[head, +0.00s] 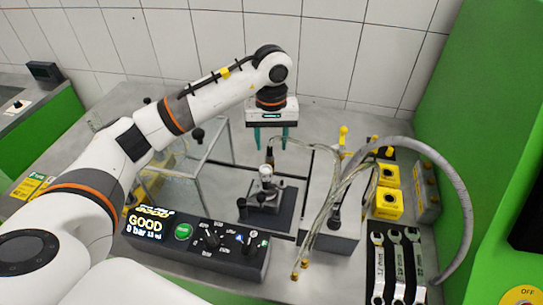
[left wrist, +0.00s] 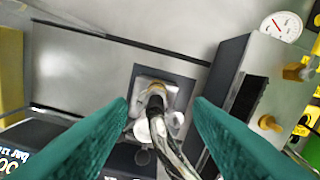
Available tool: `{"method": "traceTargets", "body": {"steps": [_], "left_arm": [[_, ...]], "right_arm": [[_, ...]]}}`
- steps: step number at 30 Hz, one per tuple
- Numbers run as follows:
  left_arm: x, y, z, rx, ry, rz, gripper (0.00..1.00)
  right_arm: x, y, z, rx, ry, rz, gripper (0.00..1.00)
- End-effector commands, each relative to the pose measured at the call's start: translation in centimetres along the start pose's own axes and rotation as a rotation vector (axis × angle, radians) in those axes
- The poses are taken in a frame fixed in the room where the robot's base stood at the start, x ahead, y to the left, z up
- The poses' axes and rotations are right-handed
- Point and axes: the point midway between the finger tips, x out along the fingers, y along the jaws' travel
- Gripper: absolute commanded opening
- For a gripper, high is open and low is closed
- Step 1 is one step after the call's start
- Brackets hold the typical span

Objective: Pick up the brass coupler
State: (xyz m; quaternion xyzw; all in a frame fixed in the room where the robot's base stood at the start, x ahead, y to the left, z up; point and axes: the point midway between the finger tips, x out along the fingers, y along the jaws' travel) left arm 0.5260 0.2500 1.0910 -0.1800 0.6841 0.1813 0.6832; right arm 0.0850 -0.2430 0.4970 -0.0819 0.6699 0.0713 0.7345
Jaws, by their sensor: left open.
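My left gripper (head: 271,138) is open and empty, pointing down above the small pump fixture (head: 265,195) in the middle of the bench. In the left wrist view its two teal fingers (left wrist: 163,110) stand apart on either side of a brass-coloured coupler (left wrist: 156,89) at the end of a hose, over the grey fixture block. The fingers do not visibly touch it. In the head view that hose end is small and its brass is hard to make out. Other brass hose ends (head: 299,270) lie near the bench front. My right gripper is out of view.
A control box with a GOOD display (head: 195,243) stands at the front. A clear guard frame (head: 200,160) is left of the fixture. Hoses arch over a grey box (head: 330,215) at right, near yellow blocks (head: 388,203) and several wrenches (head: 397,265).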

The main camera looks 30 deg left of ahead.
Motion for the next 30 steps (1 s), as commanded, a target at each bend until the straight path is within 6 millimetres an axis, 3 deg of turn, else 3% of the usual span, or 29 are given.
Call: {"method": "traceTargets", "body": {"steps": [8, 15, 24, 30], "left_arm": [[1.9, 0.2, -0.3, 0.000, 0.004, 0.002, 0.47], [5.2, 0.2, -0.4, 0.001, 0.003, 0.000, 0.47], [5.9, 0.2, -0.3, 0.002, -0.001, -0.001, 0.47], [5.9, 0.2, -0.3, 0.001, -0.001, -0.001, 0.14]], "right_arm": [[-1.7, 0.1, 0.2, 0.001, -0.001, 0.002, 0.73], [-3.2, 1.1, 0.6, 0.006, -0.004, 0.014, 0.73], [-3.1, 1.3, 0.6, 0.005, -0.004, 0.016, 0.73], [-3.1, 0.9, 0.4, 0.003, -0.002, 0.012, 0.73]]}}
